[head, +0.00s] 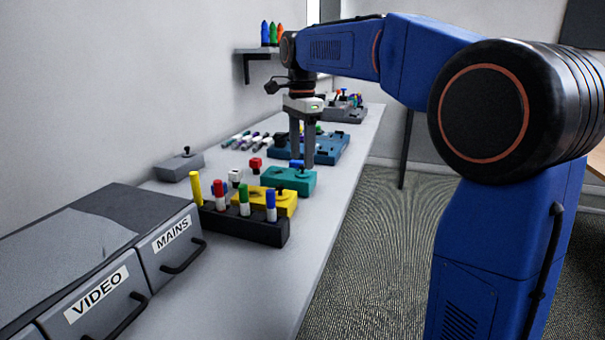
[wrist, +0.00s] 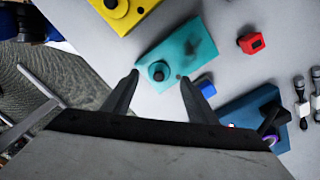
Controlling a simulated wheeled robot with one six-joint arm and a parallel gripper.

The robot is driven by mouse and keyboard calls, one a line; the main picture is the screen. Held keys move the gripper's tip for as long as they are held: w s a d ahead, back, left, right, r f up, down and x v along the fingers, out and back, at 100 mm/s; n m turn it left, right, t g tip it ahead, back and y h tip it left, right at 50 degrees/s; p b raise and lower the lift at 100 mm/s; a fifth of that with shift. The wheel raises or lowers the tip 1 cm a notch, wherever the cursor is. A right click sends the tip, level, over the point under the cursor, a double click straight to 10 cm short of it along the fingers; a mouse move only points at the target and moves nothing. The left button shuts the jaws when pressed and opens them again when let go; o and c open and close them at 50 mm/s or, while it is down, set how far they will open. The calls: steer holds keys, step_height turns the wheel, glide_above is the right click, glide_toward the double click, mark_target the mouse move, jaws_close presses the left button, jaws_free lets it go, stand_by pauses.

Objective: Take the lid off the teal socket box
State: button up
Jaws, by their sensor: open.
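The teal socket box (head: 288,181) stands on the grey bench between the yellow box and the blue tray. A lid edge cannot be made out. My gripper (head: 301,162) points down above the bench, just behind the teal box in the head view. Its fingers are apart with nothing between them.
A yellow box (head: 275,203) with a black knob and a dark marker rack (head: 243,226) stand in front. A blue block (wrist: 206,87) and a red block (wrist: 251,43) lie near the teal box. A blue tray (head: 328,150) lies behind. A grey box (head: 179,166) stands left.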

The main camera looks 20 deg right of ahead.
mark_target(302, 170)
steer(key=shift+d+f, duration=0.1)
steer(key=shift+f, duration=1.45)
steer(key=c, duration=1.1)
steer(key=shift+r, duration=0.1)
